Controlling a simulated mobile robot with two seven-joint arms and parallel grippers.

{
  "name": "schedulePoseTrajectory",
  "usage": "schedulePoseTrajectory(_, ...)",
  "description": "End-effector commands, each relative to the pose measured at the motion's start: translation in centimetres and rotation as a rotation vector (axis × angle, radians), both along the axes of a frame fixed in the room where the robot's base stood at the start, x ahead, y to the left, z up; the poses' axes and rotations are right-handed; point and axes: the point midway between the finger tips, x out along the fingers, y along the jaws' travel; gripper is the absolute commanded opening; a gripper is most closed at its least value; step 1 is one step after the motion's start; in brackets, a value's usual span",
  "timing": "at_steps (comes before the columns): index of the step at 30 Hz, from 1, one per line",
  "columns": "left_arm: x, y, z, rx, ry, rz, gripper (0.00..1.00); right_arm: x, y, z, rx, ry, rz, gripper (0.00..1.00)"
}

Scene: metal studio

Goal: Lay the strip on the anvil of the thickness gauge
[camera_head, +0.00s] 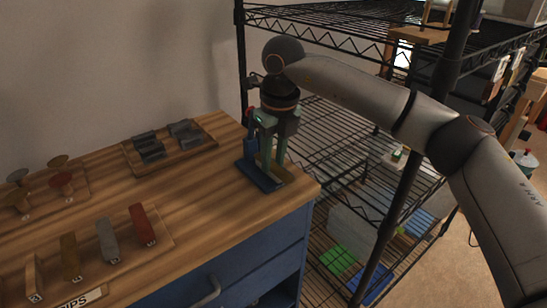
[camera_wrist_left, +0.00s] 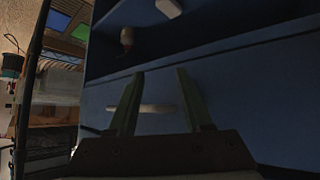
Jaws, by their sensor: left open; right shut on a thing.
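The blue thickness gauge (camera_head: 259,177) stands near the right end of the wooden bench, with a flat base and an upright at its left. My right gripper (camera_head: 269,160) points down right over the gauge, shut on a thin brownish strip, mostly hidden between the fingers. I cannot tell whether the strip touches the anvil, which is hidden by the gripper. My left gripper (camera_wrist_left: 160,98) shows only in the left wrist view, open and empty, in front of the blue cabinet below the bench.
Behind are a tray of dark blocks (camera_head: 150,147) and several mushroom-shaped pieces (camera_head: 62,181). A black wire rack (camera_head: 320,120) stands right of the bench. A cabinet handle (camera_wrist_left: 156,108) appears beyond my left fingers.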

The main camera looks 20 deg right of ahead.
Motion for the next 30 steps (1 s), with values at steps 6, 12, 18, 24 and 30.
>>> schedulePoseTrajectory(6,-0.4,0.0,-0.2,0.000,0.008,0.000,0.50,0.0,0.0,-0.2,0.000,-0.001,0.000,0.00)
schedulePoseTrajectory(12,-0.7,0.0,-0.3,0.000,0.012,0.000,0.50,0.0,0.0,-0.2,0.000,-0.001,-0.001,0.47)
schedulePoseTrajectory(18,-0.6,0.1,-0.3,0.001,0.010,0.001,0.50,0.0,0.0,-0.2,0.000,0.000,-0.001,0.60)
schedulePoseTrajectory(24,-0.5,0.2,-0.1,0.003,0.007,-0.001,0.50,0.0,0.0,0.1,0.000,-0.001,0.000,0.60)
schedulePoseTrajectory(30,-0.2,0.2,0.6,0.003,-0.001,-0.001,0.50,-0.2,-0.1,2.7,0.002,-0.005,0.000,0.60)
